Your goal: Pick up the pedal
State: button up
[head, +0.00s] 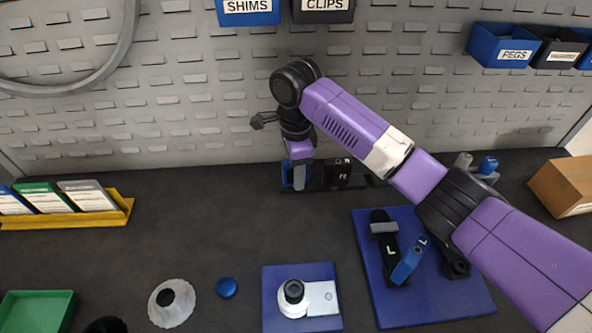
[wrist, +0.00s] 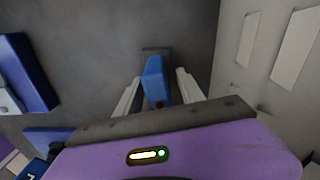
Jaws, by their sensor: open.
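A blue pedal (wrist: 153,78) stands between the two pale fingers of my gripper (wrist: 158,92) in the wrist view. The fingers are open, one on each side of it, with a narrow dark gap visible. In the head view my gripper (head: 299,178) points down at the back of the bench, and a finger hides part of the blue pedal (head: 287,173). Another blue pedal (head: 410,260) marked L lies tilted by a black crank (head: 388,245), also marked L, on a blue mat (head: 440,311).
A black holder (head: 338,173) with a small label stands just right of my gripper. The pegboard wall (head: 200,90) rises close behind. A blue pad (head: 272,318) with a white round fitting (head: 293,292) lies at the front.

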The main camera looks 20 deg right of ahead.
jog(key=shift+f, duration=0.3)
grip_shut()
jog(key=shift+r, duration=0.1)
